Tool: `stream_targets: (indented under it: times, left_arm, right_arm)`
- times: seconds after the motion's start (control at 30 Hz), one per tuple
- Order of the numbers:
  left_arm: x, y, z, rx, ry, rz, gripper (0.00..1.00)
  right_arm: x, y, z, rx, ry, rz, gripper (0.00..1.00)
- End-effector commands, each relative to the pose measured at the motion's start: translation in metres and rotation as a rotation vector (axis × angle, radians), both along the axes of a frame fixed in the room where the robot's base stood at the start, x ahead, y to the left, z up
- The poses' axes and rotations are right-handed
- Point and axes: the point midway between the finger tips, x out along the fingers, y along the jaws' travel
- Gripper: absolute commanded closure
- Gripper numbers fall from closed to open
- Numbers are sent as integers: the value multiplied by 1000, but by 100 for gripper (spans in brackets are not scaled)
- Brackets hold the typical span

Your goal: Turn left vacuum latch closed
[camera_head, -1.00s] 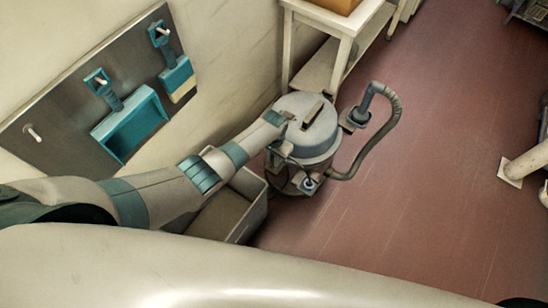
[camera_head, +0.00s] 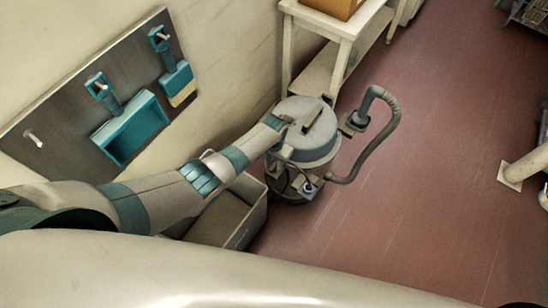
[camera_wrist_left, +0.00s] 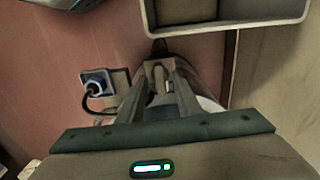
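The vacuum (camera_head: 321,149) is a round grey canister with a domed lid and a dark handle, standing on the red floor. My left arm reaches its left side, and the wrist hides that side in the head view. In the left wrist view the two fingers of my left gripper (camera_wrist_left: 160,72) point at the canister. A small pale upright piece, seemingly the left latch (camera_wrist_left: 158,77), stands between the fingertips. I cannot tell whether the fingers press on it or only stand around it. The latch is hidden in the head view. My right gripper is not in view.
A grey open bin (camera_head: 249,212) stands beside the vacuum under my arm. The vacuum's hose (camera_head: 391,128) loops out to the right. A white table (camera_head: 340,25) stands behind, and a wall panel (camera_head: 58,113) with teal tools is at left. The floor at right is mostly clear.

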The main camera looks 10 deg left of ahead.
Motion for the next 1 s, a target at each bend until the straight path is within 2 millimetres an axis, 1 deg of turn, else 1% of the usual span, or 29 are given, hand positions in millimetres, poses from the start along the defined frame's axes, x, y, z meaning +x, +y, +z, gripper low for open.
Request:
stream_targets:
  times: [0.17, 0.37, 0.67, 1.0]
  left_arm:
    - [0, 0, 7, 0, -1, 0, 69]
    - [0, 1, 26, -1, -2, 0, 69]
    - [0, 0, 71, -1, -3, 0, 69]
    - [1, 0, 131, -2, -5, 0, 69]
  right_arm:
    - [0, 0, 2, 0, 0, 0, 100]
    - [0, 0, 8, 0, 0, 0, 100]
    - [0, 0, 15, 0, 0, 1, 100]
    - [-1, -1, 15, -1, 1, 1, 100]
